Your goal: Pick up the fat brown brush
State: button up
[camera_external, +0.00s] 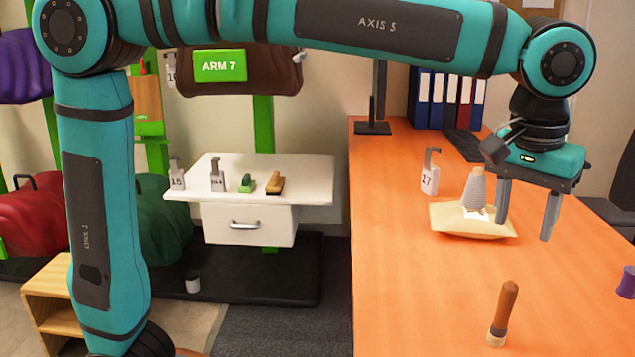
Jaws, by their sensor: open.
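A brush with a thick brown handle (503,310) stands upright, slightly tilted, near the front of the orange table (420,290), its pale end down. Another brown brush (275,185), low and blocky, lies on the white drawer unit at the left; I cannot tell for certain which of the two is the fat one. My gripper (525,229) is open and empty, fingers pointing down above the orange table. It appears above and behind the upright brush, apart from it, and overlaps the right side of a beige cushion in the picture.
The beige cushion (458,224) carries a grey thread cone (475,188). A tag marked 17 (430,178) stands behind it. A purple spool (626,283) is at the right edge. A green brush (247,184) lies on the white unit (310,180). The table's front left is clear.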

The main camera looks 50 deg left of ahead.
aim_at(505, 307)
jog(key=f, duration=0.5)
jog(key=w+f, duration=0.1)
jog(key=f, duration=1.1)
jog(key=shift+w, duration=0.4)
grip_shut()
